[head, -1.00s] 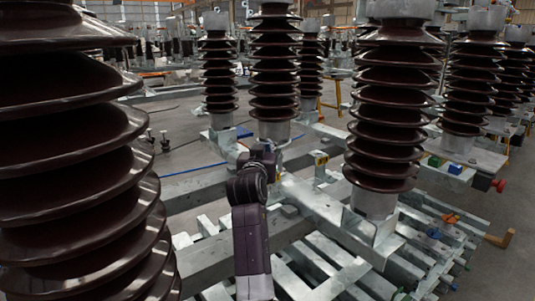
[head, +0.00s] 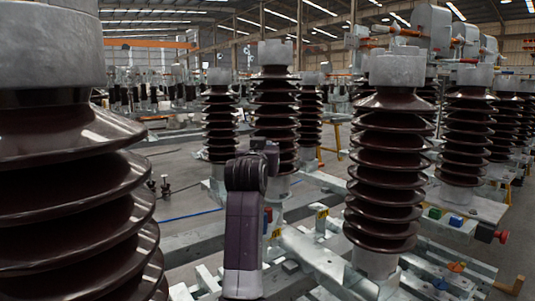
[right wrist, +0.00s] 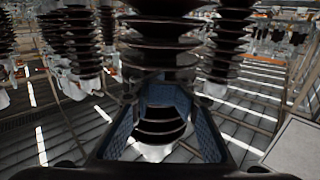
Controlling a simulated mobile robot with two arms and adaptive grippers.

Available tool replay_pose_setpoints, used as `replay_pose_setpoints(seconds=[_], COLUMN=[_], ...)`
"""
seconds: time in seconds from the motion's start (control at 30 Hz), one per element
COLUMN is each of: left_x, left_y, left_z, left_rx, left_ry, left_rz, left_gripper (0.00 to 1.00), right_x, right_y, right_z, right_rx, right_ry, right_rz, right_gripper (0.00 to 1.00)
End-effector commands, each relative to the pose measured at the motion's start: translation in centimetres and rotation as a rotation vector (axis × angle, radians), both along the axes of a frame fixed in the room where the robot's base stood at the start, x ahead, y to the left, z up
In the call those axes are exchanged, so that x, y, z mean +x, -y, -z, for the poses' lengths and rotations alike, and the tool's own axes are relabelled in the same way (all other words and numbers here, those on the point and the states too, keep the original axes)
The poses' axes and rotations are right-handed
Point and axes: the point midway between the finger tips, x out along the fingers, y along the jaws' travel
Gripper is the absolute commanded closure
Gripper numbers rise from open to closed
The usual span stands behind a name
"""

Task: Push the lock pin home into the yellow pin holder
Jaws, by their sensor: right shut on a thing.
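Two small yellow parts show on the grey steel frame in the head view: one yellow part (head: 322,213) left of the middle insulator, and another yellow part (head: 276,232) just right of my arm. I cannot tell which is the pin holder. The lock pin cannot be made out. My purple arm rises from the bottom centre of the head view and hides its own gripper. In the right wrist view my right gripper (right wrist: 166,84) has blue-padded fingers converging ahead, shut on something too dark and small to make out. The left gripper is not in view.
A large brown ribbed insulator (head: 75,200) stands close at the left. Another insulator (head: 384,165) stands right of my arm, with more behind. Galvanised beams (head: 325,262) cross the floor below. Small coloured parts (head: 456,221) lie on a plate at the right.

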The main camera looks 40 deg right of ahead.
Motion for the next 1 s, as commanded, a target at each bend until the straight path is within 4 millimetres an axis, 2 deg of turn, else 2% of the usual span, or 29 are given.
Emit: replay_pose_setpoints(seconds=[0.17,0.2,0.8,0.83,1.0], left_x=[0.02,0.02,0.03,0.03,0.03], left_y=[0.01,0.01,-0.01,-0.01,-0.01], left_z=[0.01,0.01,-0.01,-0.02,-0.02], left_rx=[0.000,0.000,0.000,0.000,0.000], left_ry=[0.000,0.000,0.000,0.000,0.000], left_rz=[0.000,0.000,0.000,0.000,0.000], left_gripper=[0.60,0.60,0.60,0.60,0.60], right_x=[-0.01,-0.01,-0.02,-0.02,-0.02], right_y=[0.01,0.01,0.02,0.02,0.01], right_z=[0.00,0.00,0.02,0.02,0.02], right_rx=[0.000,0.000,0.000,0.000,0.000], right_ry=[0.000,0.000,0.000,0.000,0.000], right_rz=[0.000,0.000,0.001,0.001,0.001], right_gripper=[1.00,0.89,0.23,0.20,0.20])
